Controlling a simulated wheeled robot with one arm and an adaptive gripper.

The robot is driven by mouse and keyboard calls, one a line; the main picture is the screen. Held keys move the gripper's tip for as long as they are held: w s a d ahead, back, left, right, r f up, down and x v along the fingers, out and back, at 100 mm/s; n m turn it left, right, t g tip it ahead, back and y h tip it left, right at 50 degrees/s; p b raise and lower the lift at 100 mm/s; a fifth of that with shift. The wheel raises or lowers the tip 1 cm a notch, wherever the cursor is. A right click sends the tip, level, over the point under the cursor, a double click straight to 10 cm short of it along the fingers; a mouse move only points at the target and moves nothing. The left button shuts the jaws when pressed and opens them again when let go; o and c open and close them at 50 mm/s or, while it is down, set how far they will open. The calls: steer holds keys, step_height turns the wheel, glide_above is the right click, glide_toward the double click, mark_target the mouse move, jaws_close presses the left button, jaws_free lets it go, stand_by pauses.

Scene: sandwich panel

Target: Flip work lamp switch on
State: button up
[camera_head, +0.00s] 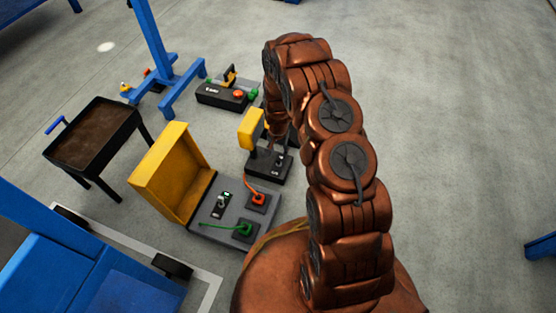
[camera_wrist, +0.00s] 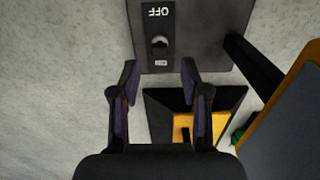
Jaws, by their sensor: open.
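The work lamp has a yellow head (camera_head: 251,128) on a dark base (camera_head: 268,168) and stands on the floor beyond my arm in the head view. Its base (camera_wrist: 205,25) also shows at the top of the wrist view. On it is a black switch plate with a small pale toggle switch (camera_wrist: 159,42), an upside-down OFF label above and a smaller label below. I cannot tell which way the toggle leans. My gripper (camera_wrist: 160,78) is open and empty, its fingers apart, and in the picture the switch appears just above the gap between them. The arm partly hides the lamp in the head view.
A grey panel with a yellow cover (camera_head: 172,178) and cabled plugs lies just in front of the lamp. A black box (camera_head: 222,96) stands behind. A black tray table (camera_head: 92,137) stands at left. In the wrist view, a yellow-edged panel (camera_wrist: 290,105) is close at right.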

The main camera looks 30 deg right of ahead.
mark_target(278, 162)
step_height(278, 162, down, 5)
steer(key=shift+f+b, duration=0.1)
steer(key=shift+b, duration=0.7)
steer(key=shift+c, duration=0.2)
jaws_close()
